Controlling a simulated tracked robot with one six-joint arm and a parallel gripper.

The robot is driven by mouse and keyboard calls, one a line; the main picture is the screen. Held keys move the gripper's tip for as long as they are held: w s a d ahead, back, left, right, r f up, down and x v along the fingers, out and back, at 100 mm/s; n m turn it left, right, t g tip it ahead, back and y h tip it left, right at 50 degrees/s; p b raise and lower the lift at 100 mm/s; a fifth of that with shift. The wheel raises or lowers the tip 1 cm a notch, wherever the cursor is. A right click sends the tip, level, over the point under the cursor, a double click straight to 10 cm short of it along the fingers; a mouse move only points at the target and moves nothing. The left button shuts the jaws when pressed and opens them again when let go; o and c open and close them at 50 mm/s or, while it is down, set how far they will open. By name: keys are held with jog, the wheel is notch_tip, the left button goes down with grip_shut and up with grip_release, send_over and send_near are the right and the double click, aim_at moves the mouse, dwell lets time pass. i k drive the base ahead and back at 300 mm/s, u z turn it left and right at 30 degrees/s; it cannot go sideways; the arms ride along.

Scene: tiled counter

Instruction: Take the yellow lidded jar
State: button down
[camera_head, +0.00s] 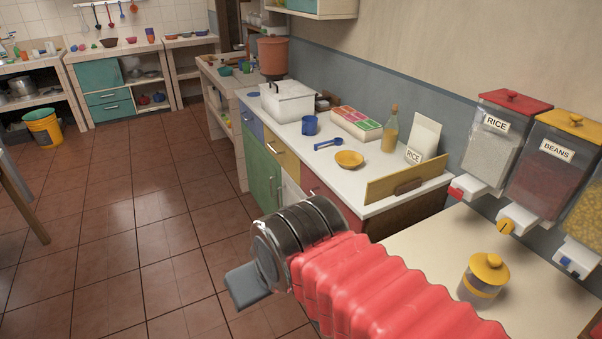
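The yellow lidded jar (481,293) stands upright on the cream counter at the lower right. It has a yellow lid with a knob and a yellow band around a clear-looking body. My red-sleeved arm reaches in from the bottom of the picture, left of the jar. My gripper (246,286) is at its far end, over the tiled floor, well to the left of the jar and apart from it. Only one grey finger part shows clearly, so its opening is hidden.
Rice (492,146) and beans (543,168) dispensers hang on the wall behind the jar. The counter around the jar is clear.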

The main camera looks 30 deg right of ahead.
aim_at(480, 295)
jog(key=z, duration=4.5)
